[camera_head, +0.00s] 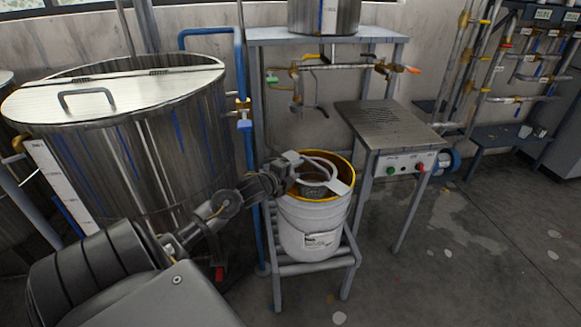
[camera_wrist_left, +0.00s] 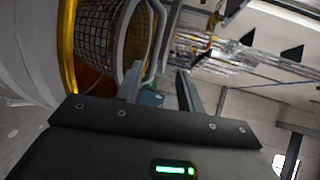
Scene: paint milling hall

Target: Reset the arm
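My left arm reaches in from the left in the head view, and its gripper (camera_head: 292,160) is at the rim of a white bucket (camera_head: 305,220) with a yellow inner edge. In the left wrist view the two fingers of this gripper (camera_wrist_left: 160,82) stand apart, with nothing clearly held between them. A mesh strainer basket (camera_head: 313,183) with a pale loop handle sits in the bucket. The strainer (camera_wrist_left: 100,30) also shows in the left wrist view, close beside the fingers. My right gripper is not in view.
The bucket stands on a grey metal stand (camera_head: 315,267). A large steel tank (camera_head: 140,145) with a lid is at the left. A grey table (camera_head: 385,123) with a button panel stands right of the bucket. Pipes and valves line the wall. The floor (camera_head: 470,250) at right is clear.

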